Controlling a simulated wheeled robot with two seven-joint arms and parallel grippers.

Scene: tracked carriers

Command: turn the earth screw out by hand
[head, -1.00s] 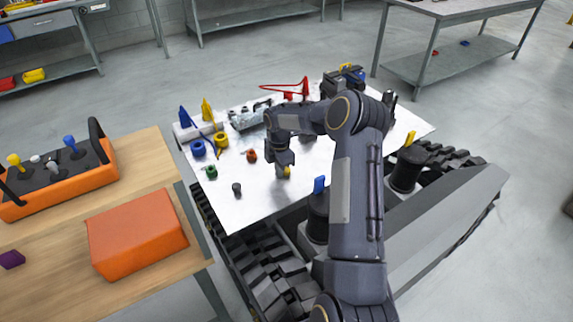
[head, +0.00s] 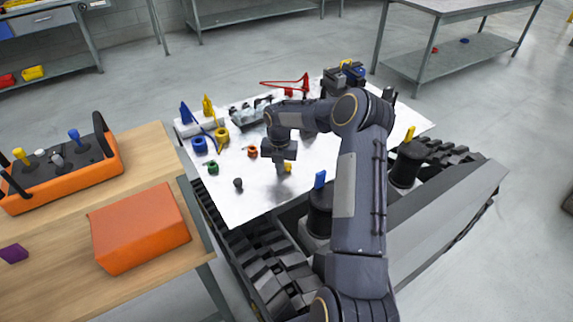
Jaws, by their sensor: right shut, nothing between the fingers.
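My right arm reaches in from below over the white deck (head: 255,205) of the tracked carrier. Its gripper (head: 280,172) points down and is shut and empty. A small yellow piece (head: 288,168) shows right beside the fingertips, partly hidden by them. I cannot tell whether the fingers touch it, or for sure whether it is the earth screw. My left gripper is out of view.
Blue (head: 199,145) and yellow (head: 222,135) rings, a green piece (head: 213,168), an orange piece (head: 252,151) and a dark knob (head: 238,184) stand left of my gripper. Dark posts with blue (head: 320,179) and yellow (head: 410,133) tops stand along the near side. A wooden bench (head: 60,240) is at left.

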